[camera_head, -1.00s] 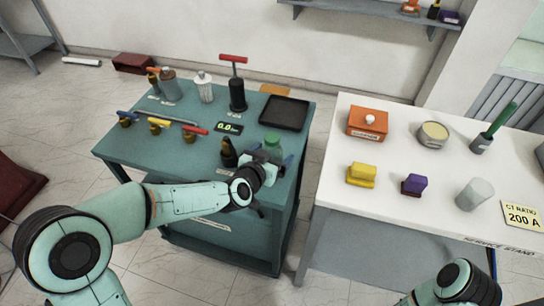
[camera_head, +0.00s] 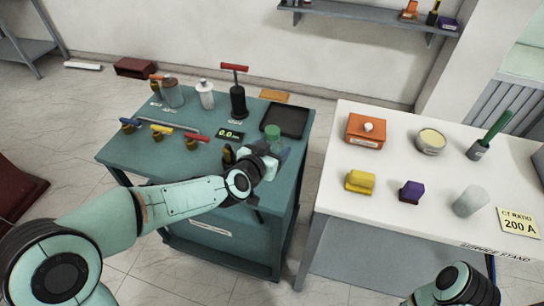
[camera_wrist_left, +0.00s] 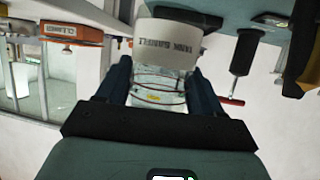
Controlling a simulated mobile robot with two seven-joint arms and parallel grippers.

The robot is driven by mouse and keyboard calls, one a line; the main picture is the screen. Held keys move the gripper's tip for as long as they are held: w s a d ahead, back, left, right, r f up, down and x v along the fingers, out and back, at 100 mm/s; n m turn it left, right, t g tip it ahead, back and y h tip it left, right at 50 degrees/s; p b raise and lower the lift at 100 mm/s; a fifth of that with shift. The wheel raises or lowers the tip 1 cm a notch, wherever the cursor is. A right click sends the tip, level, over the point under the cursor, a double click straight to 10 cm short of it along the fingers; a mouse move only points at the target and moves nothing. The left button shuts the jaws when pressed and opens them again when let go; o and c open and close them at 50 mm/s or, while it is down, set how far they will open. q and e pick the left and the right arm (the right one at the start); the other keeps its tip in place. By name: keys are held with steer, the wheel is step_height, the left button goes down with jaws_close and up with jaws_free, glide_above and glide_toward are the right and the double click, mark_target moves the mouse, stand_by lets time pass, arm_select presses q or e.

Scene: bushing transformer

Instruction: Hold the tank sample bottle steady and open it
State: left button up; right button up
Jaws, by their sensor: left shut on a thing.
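The tank sample bottle (camera_head: 272,133) stands at the right front part of the teal bench, its green cap upright.
On the teal bench (camera_head: 130,155), a black tray (camera_head: 286,120), a red-handled pump (camera_head: 237,98), a small display (camera_head: 230,134) and several valves stand close by. The white service stand (camera_head: 335,180) is to the right, across a narrow gap.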

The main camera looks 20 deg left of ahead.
mark_target(273, 129)
arm_select(q)
step_height(273, 129, up, 14)
steer(key=p, duration=0.8)
steer(key=shift+w+f, duration=0.15)
steer(key=shift+f, duration=0.1)
steer(key=shift+r+p, duration=0.35)
steer(key=shift+r, duration=0.15)
arm_select(e)
steer(key=w+r, duration=0.4)
steer(key=r, duration=0.6)
steer(key=shift+w+r+t, duration=0.2)
steer(key=shift+w+t, duration=0.05)
steer(key=shift+t, duration=0.05)
arm_select(q)
steer(key=shift+o, duration=1)
steer(key=c, duration=0.6)
